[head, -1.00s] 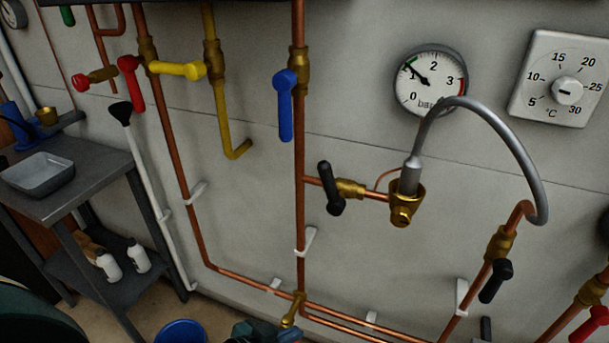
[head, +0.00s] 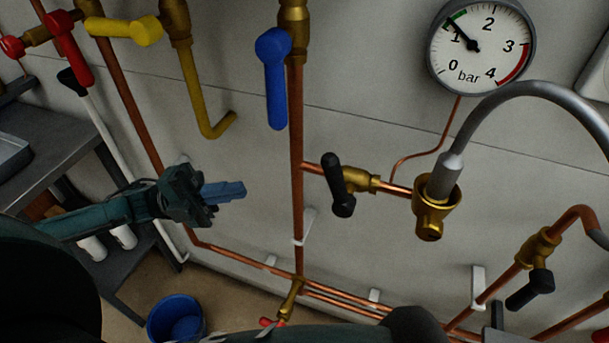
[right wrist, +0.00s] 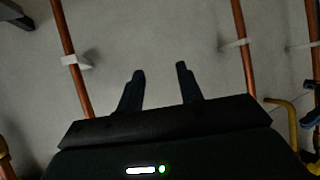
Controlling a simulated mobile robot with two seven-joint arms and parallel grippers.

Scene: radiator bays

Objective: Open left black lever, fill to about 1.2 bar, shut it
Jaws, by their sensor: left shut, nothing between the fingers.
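The left black lever (head: 339,188) hangs downward across its short horizontal pipe, on a brass valve (head: 362,180). To its right, a grey hose (head: 520,88) ends in a brass fitting (head: 436,212). The needle of the bar gauge (head: 481,45) points near 1, at the lower edge of the green band. My left gripper (head: 240,189) is shut and empty, left of the vertical copper pipe and apart from the lever. My right gripper (right wrist: 160,70) is open and empty in the right wrist view, with bare wall and copper pipes beyond its fingers.
A second black lever (head: 530,290) sits at the lower right, by the hose's other end. A blue lever (head: 272,78), a yellow lever (head: 123,30) and red levers are above left. A blue bucket (head: 175,318) stands on the floor. A grey table (head: 48,150) is at left.

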